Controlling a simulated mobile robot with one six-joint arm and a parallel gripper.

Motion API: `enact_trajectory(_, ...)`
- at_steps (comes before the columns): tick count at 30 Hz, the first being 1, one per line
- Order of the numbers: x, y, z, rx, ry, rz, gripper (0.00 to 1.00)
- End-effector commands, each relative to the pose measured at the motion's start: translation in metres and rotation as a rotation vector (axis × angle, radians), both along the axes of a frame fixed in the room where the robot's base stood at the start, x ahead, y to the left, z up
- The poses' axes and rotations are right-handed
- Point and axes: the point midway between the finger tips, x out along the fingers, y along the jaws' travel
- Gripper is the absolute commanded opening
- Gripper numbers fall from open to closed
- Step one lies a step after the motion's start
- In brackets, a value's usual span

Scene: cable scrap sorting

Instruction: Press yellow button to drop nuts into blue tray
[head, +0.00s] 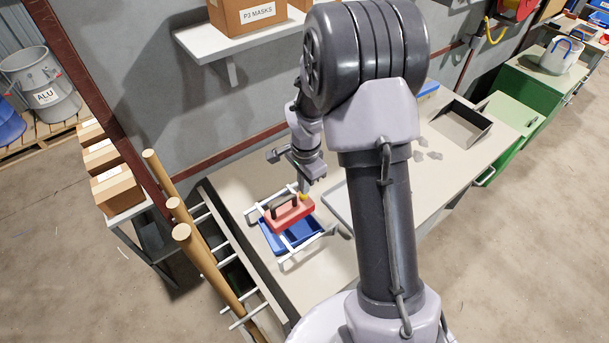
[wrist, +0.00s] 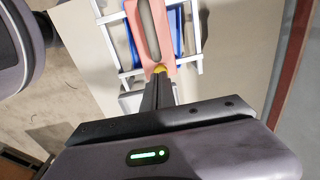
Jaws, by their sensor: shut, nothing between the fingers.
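A red box-shaped device (head: 288,216) with a dark handle stands on a white frame (head: 290,262) above the blue tray (head: 297,239). The yellow button (head: 304,197) is at the device's right end, nearest the arm. In the wrist view the yellow button (wrist: 159,69) shows right at the fingertips, below the pinkish device (wrist: 167,45). My gripper (head: 304,189) is shut and empty, pointing down at the button; it also shows in the wrist view (wrist: 158,78). I cannot tell whether the fingertips touch the button. The nuts are not visible, and the device hides part of the tray.
The workbench (head: 335,270) is clear in front of the tray. An open grey bin (head: 461,124) stands farther right. Wooden poles (head: 205,262) stand in a rack off the bench's left end. A wall shelf (head: 238,41) holds a carton (head: 246,14) above.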

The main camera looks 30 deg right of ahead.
Motion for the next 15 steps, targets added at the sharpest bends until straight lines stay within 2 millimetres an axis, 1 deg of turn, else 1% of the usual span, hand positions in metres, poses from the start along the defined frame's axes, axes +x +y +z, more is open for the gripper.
enact_trajectory(1, 0.0001, 0.0001, -0.0072, 0.000, 0.001, 0.000, 0.00)
enact_trajectory(4, 0.0008, 0.0000, -0.0135, 0.000, 0.000, 0.001, 0.00)
enact_trajectory(15, 0.0010, -0.0001, -0.0158, -0.001, -0.001, 0.001, 0.00)
